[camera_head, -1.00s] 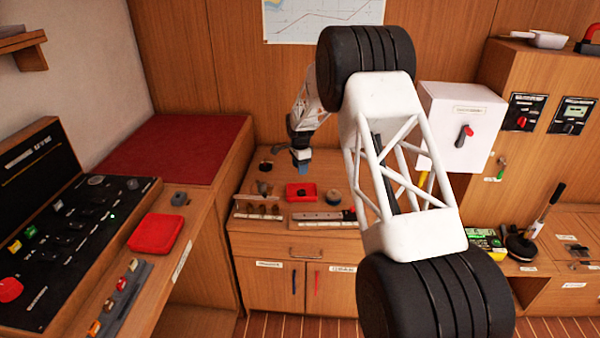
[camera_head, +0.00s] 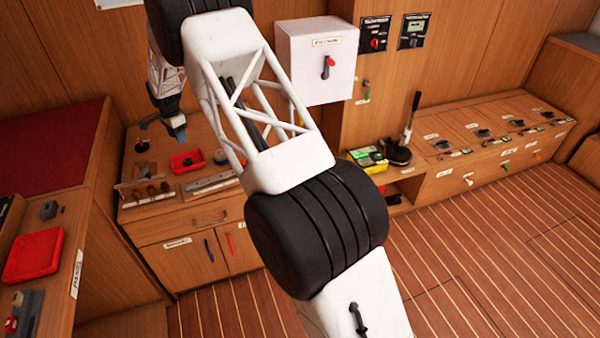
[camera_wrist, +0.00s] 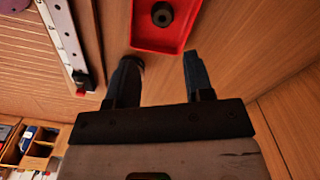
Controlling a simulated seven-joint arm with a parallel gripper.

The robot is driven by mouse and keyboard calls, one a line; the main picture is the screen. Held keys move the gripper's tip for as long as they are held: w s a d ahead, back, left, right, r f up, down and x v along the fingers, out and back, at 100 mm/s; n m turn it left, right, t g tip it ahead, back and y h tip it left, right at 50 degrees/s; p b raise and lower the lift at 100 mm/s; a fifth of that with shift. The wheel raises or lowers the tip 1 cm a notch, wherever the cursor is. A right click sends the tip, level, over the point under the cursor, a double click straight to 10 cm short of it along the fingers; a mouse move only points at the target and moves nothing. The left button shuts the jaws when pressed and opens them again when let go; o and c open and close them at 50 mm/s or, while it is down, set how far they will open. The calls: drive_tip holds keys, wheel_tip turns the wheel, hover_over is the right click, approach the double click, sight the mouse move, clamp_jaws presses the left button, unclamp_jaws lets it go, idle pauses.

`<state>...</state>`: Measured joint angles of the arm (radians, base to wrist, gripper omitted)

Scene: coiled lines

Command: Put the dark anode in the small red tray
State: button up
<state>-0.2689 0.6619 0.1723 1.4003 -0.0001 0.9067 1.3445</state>
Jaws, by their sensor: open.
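The small red tray (camera_head: 176,167) lies on the wooden counter below my gripper; its end shows at the top of the wrist view (camera_wrist: 143,38). A dark round piece with a centre hole, which looks like the dark anode (camera_wrist: 162,14), rests on the tray floor, clear of the walls. It is only a small dark spot in the head view (camera_head: 188,162). My gripper (camera_head: 180,136) is open above and behind the tray. In the wrist view its fingers (camera_wrist: 161,62) are apart with nothing between them, and the dark piece is beyond their tips.
A rack of several small dark parts (camera_head: 142,192) stands left of the tray, and a grey round item (camera_head: 221,157) to its right. A labelled strip (camera_head: 212,183) lies in front. A larger red tray (camera_head: 33,256) sits on the left desk. A white box (camera_head: 316,62) hangs on the right.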

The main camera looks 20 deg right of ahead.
drive_tip(key=s+d+r+n, duration=0.2)
drive_tip(key=s+d+r, duration=0.4)
drive_tip(key=s+r, duration=0.35)
drive_tip(key=s+d+r+n+t, duration=0.1)
drive_tip(key=s+d+r+n, duration=0.1)
drive_tip(key=s+d+r, duration=0.6)
drive_tip(key=s+d+r+n, duration=0.2)
drive_tip(key=s+d+r, duration=0.2)
drive_tip(key=s+r, duration=0.75)
drive_tip(key=s+d+n, duration=0.3)
drive_tip(key=s+d, duration=0.1)
drive_tip(key=s, duration=1.5)
drive_tip(key=s+d+n+t, duration=0.1)
drive_tip(key=s+d+n, duration=0.2)
drive_tip(key=s, duration=1.7)
drive_tip(key=shift+d+f+t, duration=0.3)
drive_tip(key=shift+d+f, duration=0.15)
drive_tip(key=shift+d, duration=0.7)
